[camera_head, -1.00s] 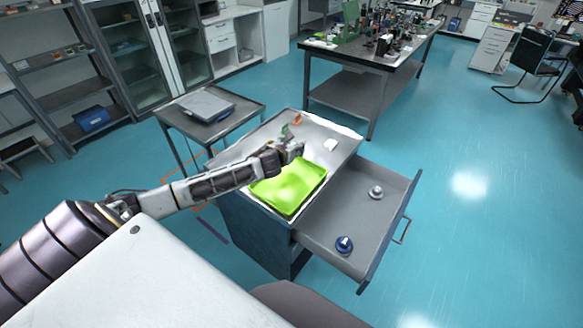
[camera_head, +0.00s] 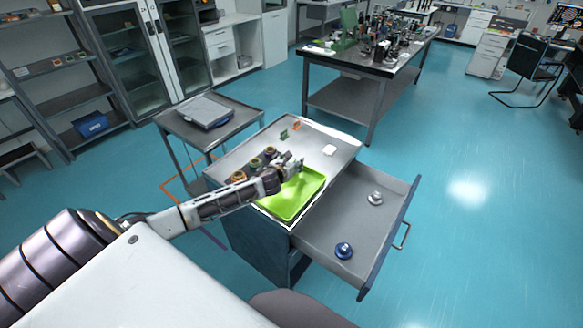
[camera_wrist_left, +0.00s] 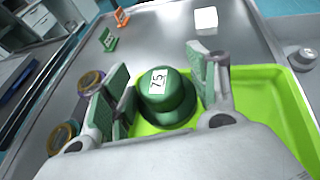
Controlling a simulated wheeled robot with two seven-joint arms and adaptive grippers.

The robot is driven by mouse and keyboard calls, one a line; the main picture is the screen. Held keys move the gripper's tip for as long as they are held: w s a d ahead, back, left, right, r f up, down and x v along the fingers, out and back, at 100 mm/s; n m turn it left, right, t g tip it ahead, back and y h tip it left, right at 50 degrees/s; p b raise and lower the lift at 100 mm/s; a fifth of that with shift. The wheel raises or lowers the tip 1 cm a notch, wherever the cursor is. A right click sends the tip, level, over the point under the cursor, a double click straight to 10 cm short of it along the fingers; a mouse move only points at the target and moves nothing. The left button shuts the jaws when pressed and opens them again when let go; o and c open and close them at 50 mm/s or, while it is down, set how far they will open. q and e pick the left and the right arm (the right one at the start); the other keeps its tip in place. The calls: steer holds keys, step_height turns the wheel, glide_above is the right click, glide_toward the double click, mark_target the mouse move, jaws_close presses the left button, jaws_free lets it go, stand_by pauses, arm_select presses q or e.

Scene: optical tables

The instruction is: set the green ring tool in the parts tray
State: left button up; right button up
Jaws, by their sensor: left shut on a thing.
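My left gripper (camera_head: 294,165) is over the far left part of the lime-green parts tray (camera_head: 309,192). I cannot tell whether the tool touches the tray floor. In the head view the tool is mostly hidden by the gripper. My right gripper is not in view.
The open drawer (camera_head: 330,217) holds a blue piece (camera_head: 344,250) and a grey piece (camera_head: 375,198).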

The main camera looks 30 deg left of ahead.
arm_select(q)
steer(key=shift+f, duration=1.45)
steer(key=shift+f, duration=0.2)
steer(key=o, duration=0.8)
steer(key=shift+r, duration=0.2)
steer(key=shift+v, duration=6)
steer(key=shift+r, duration=0.1)
